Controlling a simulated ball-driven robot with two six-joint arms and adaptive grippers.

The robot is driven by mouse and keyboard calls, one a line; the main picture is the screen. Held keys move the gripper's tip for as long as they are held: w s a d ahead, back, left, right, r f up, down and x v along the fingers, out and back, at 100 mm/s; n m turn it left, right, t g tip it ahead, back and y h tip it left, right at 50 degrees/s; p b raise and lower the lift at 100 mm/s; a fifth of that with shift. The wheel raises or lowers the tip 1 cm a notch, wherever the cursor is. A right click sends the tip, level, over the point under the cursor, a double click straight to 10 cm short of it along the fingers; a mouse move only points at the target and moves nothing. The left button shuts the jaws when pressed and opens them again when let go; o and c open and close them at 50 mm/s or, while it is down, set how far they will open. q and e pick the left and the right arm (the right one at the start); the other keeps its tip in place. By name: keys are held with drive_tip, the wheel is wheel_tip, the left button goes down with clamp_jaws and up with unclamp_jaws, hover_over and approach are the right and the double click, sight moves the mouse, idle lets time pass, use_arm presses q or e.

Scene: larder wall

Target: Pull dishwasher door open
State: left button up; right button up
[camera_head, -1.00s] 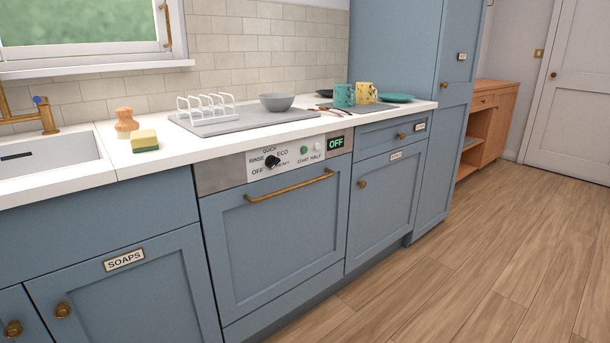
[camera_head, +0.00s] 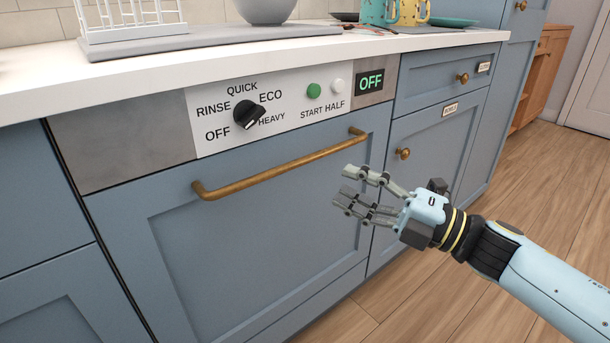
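The dishwasher door (camera_head: 250,245) is a blue panel and stands shut, flush with the cabinets. Its brass bar handle (camera_head: 280,165) runs across the top of the panel. Above it, the control panel (camera_head: 270,110) has a black dial, a green and a white button and a display reading OFF. My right gripper (camera_head: 347,188) comes in from the right, in front of the door, below and near the right part of the handle. Its fingers are spread apart with nothing between them, and it does not appear to touch the handle. My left gripper is out of view.
The white worktop (camera_head: 60,85) overhangs above the dishwasher. On it are a grey drainer tray with a white rack (camera_head: 130,20), a grey bowl (camera_head: 270,8) and mugs. Cabinets with brass knobs (camera_head: 403,153) adjoin on the right. Wooden floor (camera_head: 545,180) is open at the right.

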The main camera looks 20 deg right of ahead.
sight(304, 164)
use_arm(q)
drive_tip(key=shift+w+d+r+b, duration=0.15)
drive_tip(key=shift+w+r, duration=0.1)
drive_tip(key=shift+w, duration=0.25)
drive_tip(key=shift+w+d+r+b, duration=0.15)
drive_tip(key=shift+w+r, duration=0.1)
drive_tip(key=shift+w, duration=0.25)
use_arm(e)
drive_tip(key=x, duration=1)
drive_tip(key=shift+r, duration=0.15)
drive_tip(key=shift+d, duration=0.1)
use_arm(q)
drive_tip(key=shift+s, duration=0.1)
use_arm(e)
clamp_jaws()
